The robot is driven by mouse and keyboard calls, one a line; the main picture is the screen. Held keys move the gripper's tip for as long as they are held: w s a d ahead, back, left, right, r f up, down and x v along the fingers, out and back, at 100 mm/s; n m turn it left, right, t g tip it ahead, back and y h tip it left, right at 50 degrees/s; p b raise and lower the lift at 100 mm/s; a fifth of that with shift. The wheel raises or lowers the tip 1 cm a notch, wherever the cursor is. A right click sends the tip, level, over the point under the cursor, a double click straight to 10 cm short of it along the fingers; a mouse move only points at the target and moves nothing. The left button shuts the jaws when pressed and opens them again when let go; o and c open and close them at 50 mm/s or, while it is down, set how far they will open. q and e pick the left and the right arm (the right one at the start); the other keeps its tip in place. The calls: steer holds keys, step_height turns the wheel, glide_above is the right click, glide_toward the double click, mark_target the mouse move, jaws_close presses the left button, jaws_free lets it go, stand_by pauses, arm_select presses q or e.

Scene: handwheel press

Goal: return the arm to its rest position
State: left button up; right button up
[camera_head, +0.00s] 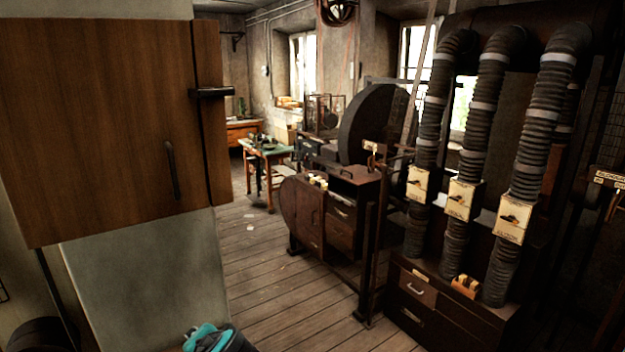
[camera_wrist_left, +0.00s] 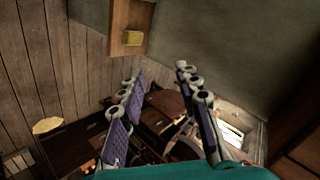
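My left gripper (camera_wrist_left: 158,82) shows in the left wrist view with its two padded fingers spread apart. The gap between them is empty, and neither finger appears to touch anything. A teal part of my own arm shows at the bottom edge of the head view. I cannot make out gripper fingers there. My right gripper is not in either view.
A wooden wall cabinet (camera_head: 110,125) with a dark handle fills the upper left. Ribbed ducts (camera_head: 530,130) with switch boxes rise at the right above a dark drawer unit (camera_head: 440,308). A large-wheeled machine (camera_head: 372,128) stands mid-room. Plank floor (camera_head: 270,285) is clear between.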

arm_select(q)
steer(key=s+f+n+h+b, duration=0.2)
steer(key=f+b, duration=0.3)
steer(key=f, duration=0.6)
steer(key=s+d+f+n+h+b, duration=0.1)
steer(key=s+f+b, duration=0.3)
steer(key=f, duration=0.6)
steer(key=s+d+f+n+g+h+b, duration=0.1)
steer(key=s+f+n+h+b, duration=0.1)
steer(key=f+b, duration=0.4)
step_height(320, 180, down, 6)
steer(key=shift+s+d+r+n+h, duration=0.15)
steer(key=shift+s+r+n+h, duration=0.05)
steer(key=shift+s+n+h, duration=0.25)
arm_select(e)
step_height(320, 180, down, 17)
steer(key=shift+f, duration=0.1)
